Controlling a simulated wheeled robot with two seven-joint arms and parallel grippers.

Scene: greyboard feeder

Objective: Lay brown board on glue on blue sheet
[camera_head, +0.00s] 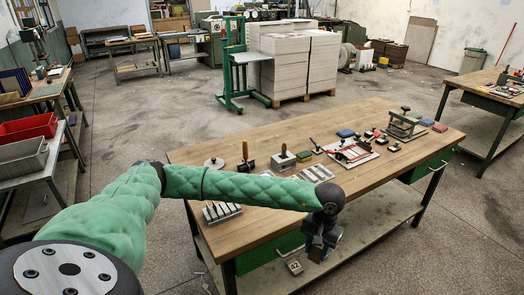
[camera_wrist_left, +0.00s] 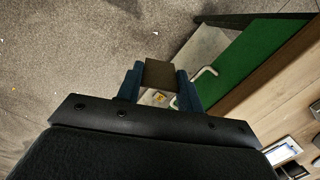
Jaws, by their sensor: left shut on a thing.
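My left gripper (camera_head: 320,245) hangs past the front edge of the wooden table, pointing down. In the left wrist view its two blue fingers (camera_wrist_left: 159,84) are shut on a small dark brown board (camera_wrist_left: 159,74), held between their tips. The board is clear of the table, with grey floor and the lower shelf behind it. I cannot make out the blue sheet or any glue for certain; a small framed item with a pale blue-white face (camera_wrist_left: 282,151) lies on the tabletop in the left wrist view. My right gripper is not in view.
A tag marked 42 (camera_head: 294,267) lies low by the front.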

